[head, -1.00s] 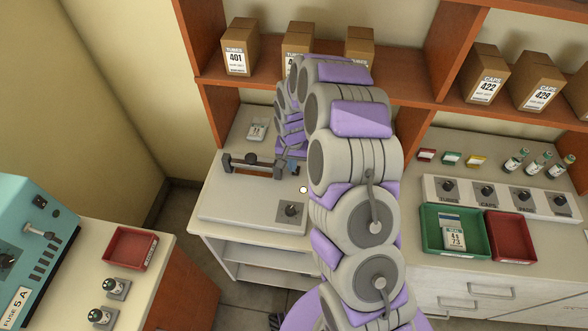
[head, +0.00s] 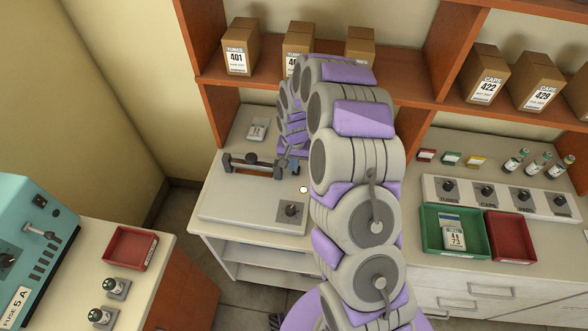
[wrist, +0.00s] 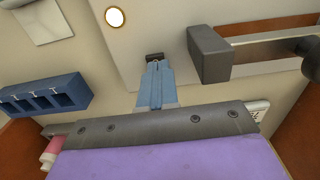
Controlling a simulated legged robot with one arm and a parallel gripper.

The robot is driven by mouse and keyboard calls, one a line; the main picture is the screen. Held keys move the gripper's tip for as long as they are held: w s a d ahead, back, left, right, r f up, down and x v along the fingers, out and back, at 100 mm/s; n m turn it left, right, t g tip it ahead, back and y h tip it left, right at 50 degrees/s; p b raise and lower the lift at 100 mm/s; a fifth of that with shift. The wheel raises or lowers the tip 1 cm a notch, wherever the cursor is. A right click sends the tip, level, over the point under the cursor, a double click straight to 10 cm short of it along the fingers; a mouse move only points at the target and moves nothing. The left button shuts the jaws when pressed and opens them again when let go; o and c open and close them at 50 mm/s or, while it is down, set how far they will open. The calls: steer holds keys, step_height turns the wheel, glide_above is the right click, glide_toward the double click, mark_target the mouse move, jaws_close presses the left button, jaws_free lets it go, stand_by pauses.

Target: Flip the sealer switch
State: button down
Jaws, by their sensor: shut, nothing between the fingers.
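The sealer is a pale flat unit (head: 240,205) on the counter, with a dark bar on brackets (head: 252,162) across its back and a dark knob (head: 291,210) at its front right. In the wrist view a small black switch-like block (wrist: 154,57) sits on the pale surface. My gripper (wrist: 155,68) is shut and empty, its blue fingertips right at this block; I cannot tell whether they touch it. In the head view my gripper (head: 290,166) is small beside the bar's right end, and the block cannot be made out there.
A grey bracket (wrist: 210,54) of the bar stands close right of my fingers. A round white light (head: 303,189) lies near the sealer's right edge. A blue slotted rack (wrist: 45,95) is at left in the wrist view. Boxes (head: 239,46) stand on the shelf above.

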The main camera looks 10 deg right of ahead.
steer(key=shift+d, duration=0.65)
steer(key=shift+a+f, duration=0.1)
steer(key=shift+a+f, duration=0.2)
steer(key=shift+a, duration=0.3)
steer(key=shift+d+f, duration=0.25)
steer(key=shift+d, duration=0.2)
steer(key=shift+f, duration=0.15)
steer(key=shift+a+f, duration=0.15)
steer(key=shift+a, duration=0.2)
